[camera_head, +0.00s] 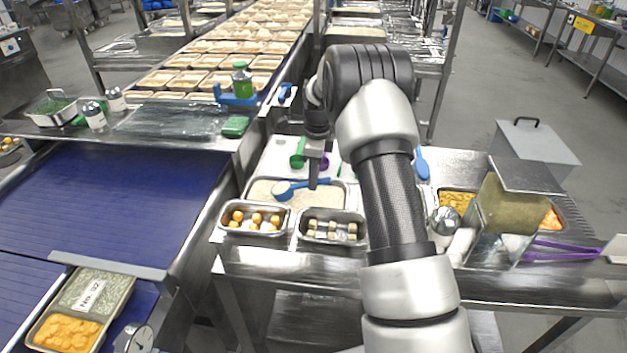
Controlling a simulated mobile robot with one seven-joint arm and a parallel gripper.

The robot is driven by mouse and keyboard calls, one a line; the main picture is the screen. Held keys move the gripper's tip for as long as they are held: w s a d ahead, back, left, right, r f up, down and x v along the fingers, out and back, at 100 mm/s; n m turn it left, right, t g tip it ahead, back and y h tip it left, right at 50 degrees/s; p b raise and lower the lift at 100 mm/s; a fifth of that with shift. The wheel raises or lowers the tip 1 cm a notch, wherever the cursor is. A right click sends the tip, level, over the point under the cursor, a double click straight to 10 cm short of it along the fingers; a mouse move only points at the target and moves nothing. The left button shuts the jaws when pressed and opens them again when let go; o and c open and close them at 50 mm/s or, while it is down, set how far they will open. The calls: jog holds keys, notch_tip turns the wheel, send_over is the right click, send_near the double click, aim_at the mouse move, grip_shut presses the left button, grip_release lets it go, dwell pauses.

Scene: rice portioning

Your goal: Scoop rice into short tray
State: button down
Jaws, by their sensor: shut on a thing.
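My gripper (313,178) points down over the rice container and is shut on the handle of a blue scoop (284,191). The scoop's bowl lies at the left, at or just above the rice; whether it touches or holds rice is too small to tell. The metal rice container (251,203) holds white rice (331,197) and sits on the worktable. At the lower left, on the blue conveyor, a tray (40,318) has orange food in its near part and a grey-green part with a "No." label. I cannot tell whether this is the short tray.
Small metal pans of orange balls (254,218) and pale cubes (331,231) stand in front of the rice. Green scoop (298,157) and blue utensil (421,163) lie behind. Right are purple tongs (560,247) and a glass-sided container (512,212). The blue conveyor (120,195) is mostly clear.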

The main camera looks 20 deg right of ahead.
jog(key=shift+r+p, duration=1.85)
jog(key=shift+r, duration=1.55)
